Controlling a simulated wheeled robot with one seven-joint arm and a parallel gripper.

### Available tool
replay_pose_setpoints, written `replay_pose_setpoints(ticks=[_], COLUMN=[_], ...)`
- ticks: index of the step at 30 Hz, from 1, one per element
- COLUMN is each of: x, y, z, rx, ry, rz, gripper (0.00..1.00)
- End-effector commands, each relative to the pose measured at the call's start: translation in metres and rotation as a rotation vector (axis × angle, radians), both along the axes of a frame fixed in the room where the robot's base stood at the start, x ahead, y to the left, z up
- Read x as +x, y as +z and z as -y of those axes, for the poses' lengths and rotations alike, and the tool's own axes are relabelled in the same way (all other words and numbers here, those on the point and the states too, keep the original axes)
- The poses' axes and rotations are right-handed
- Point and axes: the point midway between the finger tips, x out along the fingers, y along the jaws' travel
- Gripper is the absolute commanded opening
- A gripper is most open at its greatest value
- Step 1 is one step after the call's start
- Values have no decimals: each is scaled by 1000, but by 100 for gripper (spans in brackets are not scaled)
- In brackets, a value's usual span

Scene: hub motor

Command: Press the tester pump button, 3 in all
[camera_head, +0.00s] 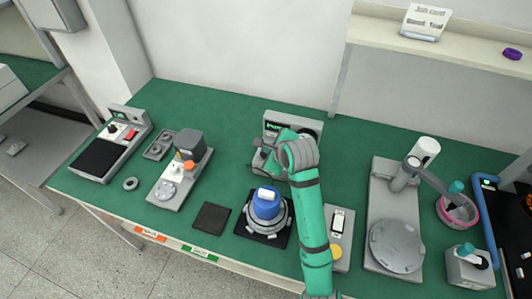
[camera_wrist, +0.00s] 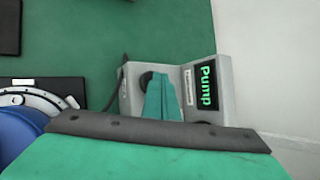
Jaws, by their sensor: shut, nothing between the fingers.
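The tester pump is a grey unit with an upright panel (camera_head: 311,126) at the back middle of the bench, partly hidden by my arm. The wrist view shows its black display with green "Pump" lettering (camera_wrist: 208,87). A dark round button (camera_wrist: 146,78) is on its grey face, partly covered by my fingers. My gripper (camera_wrist: 162,98) is shut and empty, with its teal fingertips over the button. I cannot tell whether they touch it. In the head view the fingertips are hard to make out beside the pump.
A blue-topped hub motor (camera_head: 266,203) sits on a black mat just in front of the pump. A grey-and-orange fixture (camera_head: 180,170) stands to the left. A grey press stand (camera_head: 396,245) is to the right. A bare dark pad (camera_head: 211,218) lies left of the motor.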

Motion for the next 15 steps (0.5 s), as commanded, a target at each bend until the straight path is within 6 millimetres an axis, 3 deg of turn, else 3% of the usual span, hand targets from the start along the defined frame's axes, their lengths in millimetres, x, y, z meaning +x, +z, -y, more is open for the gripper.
replay_pose_setpoints(ticks=[15], x=[0], y=[-6], z=[0], rx=[1], ry=[0], rz=[-1], gripper=[0])
